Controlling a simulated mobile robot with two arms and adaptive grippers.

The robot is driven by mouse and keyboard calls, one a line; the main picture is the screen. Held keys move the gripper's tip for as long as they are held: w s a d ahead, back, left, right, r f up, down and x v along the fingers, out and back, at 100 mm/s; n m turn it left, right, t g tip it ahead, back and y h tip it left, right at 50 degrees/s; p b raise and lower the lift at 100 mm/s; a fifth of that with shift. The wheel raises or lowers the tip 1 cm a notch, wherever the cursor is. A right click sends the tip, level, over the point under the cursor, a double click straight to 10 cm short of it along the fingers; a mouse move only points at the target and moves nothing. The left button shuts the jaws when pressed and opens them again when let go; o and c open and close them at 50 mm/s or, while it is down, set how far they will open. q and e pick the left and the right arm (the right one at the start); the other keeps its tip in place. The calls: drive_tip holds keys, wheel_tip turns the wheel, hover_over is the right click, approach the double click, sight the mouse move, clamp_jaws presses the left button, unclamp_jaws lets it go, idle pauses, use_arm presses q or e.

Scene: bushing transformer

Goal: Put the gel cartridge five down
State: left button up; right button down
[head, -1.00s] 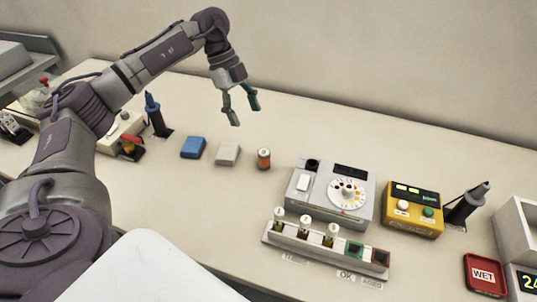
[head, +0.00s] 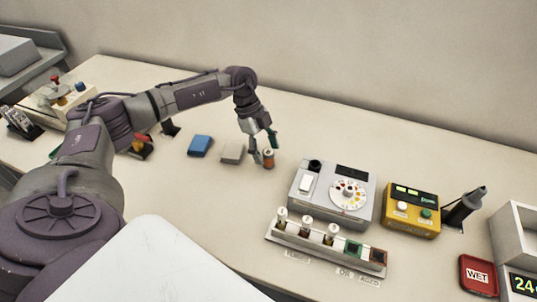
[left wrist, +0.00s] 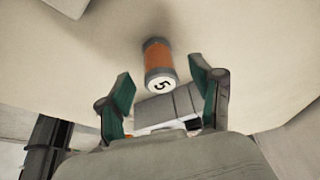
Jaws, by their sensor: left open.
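The gel cartridge five (head: 268,159) is a small orange cylinder with grey ends, standing upright on the bench right of the grey block. In the left wrist view the cartridge (left wrist: 159,58) shows its white top marked "5". My left gripper (head: 265,149) is open and low at the cartridge, its fingers pointing down. In the left wrist view the left gripper (left wrist: 160,72) has one green-padded finger on each side of the cartridge, with gaps between. The cartridge is not gripped. My right gripper is not in view.
A blue block (head: 200,146) and a grey block (head: 232,152) lie left of the cartridge. A grey dial device (head: 335,188), a rack with several vials (head: 320,252) and a yellow box (head: 411,208) stand to the right. The bench in front of the cartridge is clear.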

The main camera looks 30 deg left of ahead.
use_arm(q)
drive_tip(key=shift+x, duration=0.8)
drive_tip(key=c, duration=1.2)
clamp_jaws()
drive_tip(key=shift+r, duration=0.2)
